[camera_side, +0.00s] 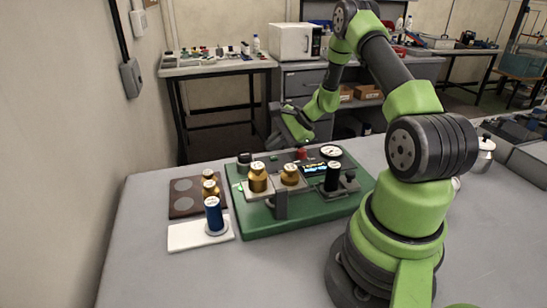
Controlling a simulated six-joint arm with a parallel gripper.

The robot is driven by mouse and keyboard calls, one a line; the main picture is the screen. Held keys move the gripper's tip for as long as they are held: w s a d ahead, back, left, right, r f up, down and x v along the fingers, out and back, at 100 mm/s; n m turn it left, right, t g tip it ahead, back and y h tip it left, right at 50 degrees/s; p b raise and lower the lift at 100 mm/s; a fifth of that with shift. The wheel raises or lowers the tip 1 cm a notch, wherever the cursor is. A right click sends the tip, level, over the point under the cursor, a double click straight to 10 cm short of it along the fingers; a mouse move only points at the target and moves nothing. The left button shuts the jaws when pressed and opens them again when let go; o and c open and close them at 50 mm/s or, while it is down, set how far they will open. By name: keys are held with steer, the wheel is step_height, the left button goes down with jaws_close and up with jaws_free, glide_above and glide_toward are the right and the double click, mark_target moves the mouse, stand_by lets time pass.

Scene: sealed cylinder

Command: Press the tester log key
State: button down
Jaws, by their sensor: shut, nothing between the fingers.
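The tester is a green base (290,222) on the grey table, carrying a round gauge (331,152), a small lit blue display (315,168) and a red part (302,154). I cannot tell which small part is the log key. My gripper (273,143) is shut and empty, above the back edge of the tester and apart from it as far as I can see. Two gold cylinders (257,178) and (290,175) stand on the tester, with a black cylinder (332,177) to their right.
The table's front left (150,275) is clear. A silver pot (484,155) stands at the right.

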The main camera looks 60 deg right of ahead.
mark_target(274, 159)
steer(key=shift+r, duration=2.25)
steer(key=shift+a+r, duration=0.15)
steer(key=s+a+r+n+g, duration=0.3)
steer(key=a+r+n, duration=0.6)
steer(key=a+r, duration=0.6)
steer(key=s+a+r+n+t+h, duration=0.1)
steer(key=s+a+r+n, duration=0.1)
steer(key=s+a+n, duration=0.2)
steer(key=s+a+r+n+t+h, duration=0.1)
steer(key=s+a+r+n, duration=0.2)
steer(key=s, duration=0.6)
steer(key=shift+s+a+n, duration=0.35)
steer(key=shift+a+n, duration=0.1)
steer(key=shift+n, duration=0.35)
